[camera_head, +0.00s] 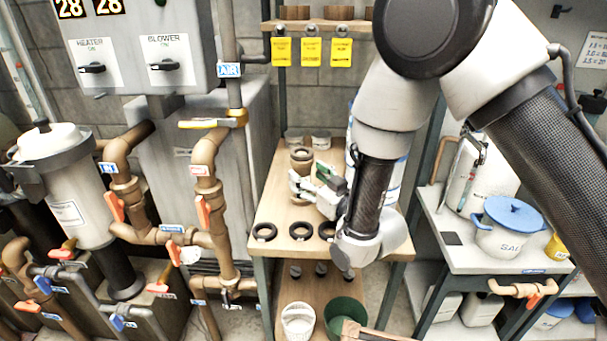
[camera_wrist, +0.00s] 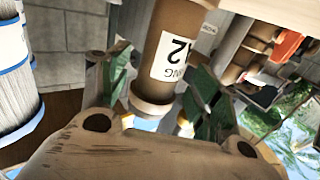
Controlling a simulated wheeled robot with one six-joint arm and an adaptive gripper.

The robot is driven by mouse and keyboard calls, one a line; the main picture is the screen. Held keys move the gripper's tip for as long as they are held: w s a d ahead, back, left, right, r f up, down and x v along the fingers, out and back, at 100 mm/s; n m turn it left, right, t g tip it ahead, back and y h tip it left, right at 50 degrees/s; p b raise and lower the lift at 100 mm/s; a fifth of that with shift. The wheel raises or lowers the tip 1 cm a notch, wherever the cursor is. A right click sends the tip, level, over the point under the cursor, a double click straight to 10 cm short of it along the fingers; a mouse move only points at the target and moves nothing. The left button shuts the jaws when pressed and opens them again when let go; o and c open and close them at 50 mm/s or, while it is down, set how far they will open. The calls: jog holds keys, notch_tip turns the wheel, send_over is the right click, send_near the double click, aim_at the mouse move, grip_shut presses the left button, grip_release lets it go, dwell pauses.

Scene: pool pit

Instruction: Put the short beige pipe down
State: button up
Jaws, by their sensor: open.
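The short beige pipe (camera_head: 301,160) stands upright on the wooden bench top (camera_head: 277,205), near its back edge, in the head view. In the wrist view the pipe (camera_wrist: 168,60) is brown-beige, with a white label that reads upside down, and lies between the two green-padded fingers. My gripper (camera_head: 310,184) reaches in from the right at the pipe's height. In the wrist view my gripper (camera_wrist: 163,88) is open, with the fingers on either side of the pipe. I cannot tell whether a finger touches it. The fingers hide part of the pipe's lower side.
Black rings (camera_head: 300,231) lie along the bench's front. White containers stand behind and right of the pipe, partly hidden by my arm. Brown plumbing (camera_head: 205,190) with orange handles rises to the left. A white pot with a blue lid (camera_head: 508,216) stands on the right shelf.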

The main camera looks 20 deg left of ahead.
jog(key=v, duration=0.9)
jog(key=shift+s+d, duration=0.15)
